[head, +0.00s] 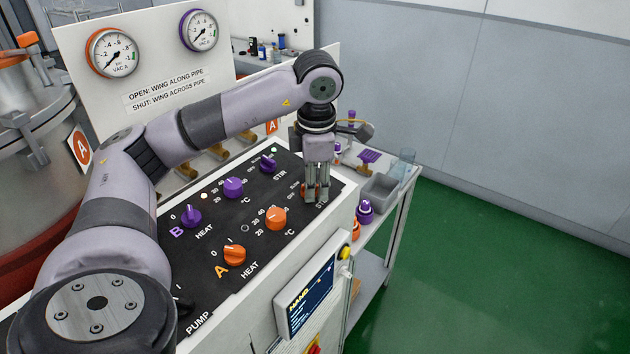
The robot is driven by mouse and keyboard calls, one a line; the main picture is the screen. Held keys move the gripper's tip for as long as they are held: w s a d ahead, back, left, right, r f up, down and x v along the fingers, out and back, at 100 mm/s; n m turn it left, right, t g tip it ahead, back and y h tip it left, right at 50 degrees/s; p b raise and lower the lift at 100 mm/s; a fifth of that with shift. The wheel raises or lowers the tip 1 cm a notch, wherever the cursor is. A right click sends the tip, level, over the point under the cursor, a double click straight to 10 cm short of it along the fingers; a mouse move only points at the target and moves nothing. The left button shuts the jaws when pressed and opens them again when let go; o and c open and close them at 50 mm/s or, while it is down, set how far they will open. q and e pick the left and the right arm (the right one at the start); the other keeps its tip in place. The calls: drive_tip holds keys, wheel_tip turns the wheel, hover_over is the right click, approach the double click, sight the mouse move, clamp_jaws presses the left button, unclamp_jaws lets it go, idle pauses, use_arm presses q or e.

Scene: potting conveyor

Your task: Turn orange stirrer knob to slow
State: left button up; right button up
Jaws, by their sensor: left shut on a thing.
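The orange stirrer knob (317,190) is at the right end of the black control panel (203,285), in the front row. My left gripper (316,196) points down over it and is shut on it. The fingers cover most of the knob, so only small bits of orange show. Its pointer and the slow mark cannot be read; the STIR label beside it is partly hidden. My right gripper is not in view.
Orange knobs (275,218) (234,254) stand left of the gripper. Purple knobs (233,187) (191,216) (269,163) form the back row. A screen (308,290) hangs on the front. A side shelf (392,205) holds a grey bin (379,190). Green floor (480,280) is clear.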

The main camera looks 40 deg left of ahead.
use_arm(q)
drive_tip(key=shift+m, duration=0.3)
drive_tip(key=m, duration=0.3)
drive_tip(key=shift+s+d+m+b, duration=0.1)
drive_tip(key=shift+m+b, duration=0.2)
drive_tip(key=shift+b, duration=0.05)
drive_tip(key=shift+s+m+g, duration=0.15)
drive_tip(key=shift+m+g, duration=0.25)
drive_tip(key=shift+m, duration=1.8)
drive_tip(key=o, duration=1.1)
drive_tip(key=shift+r, duration=0.1)
drive_tip(key=shift+d+r, duration=0.2)
drive_tip(key=shift+r, duration=2.75)
drive_tip(key=shift+d+r, duration=0.15)
drive_tip(key=shift+r, duration=2.8)
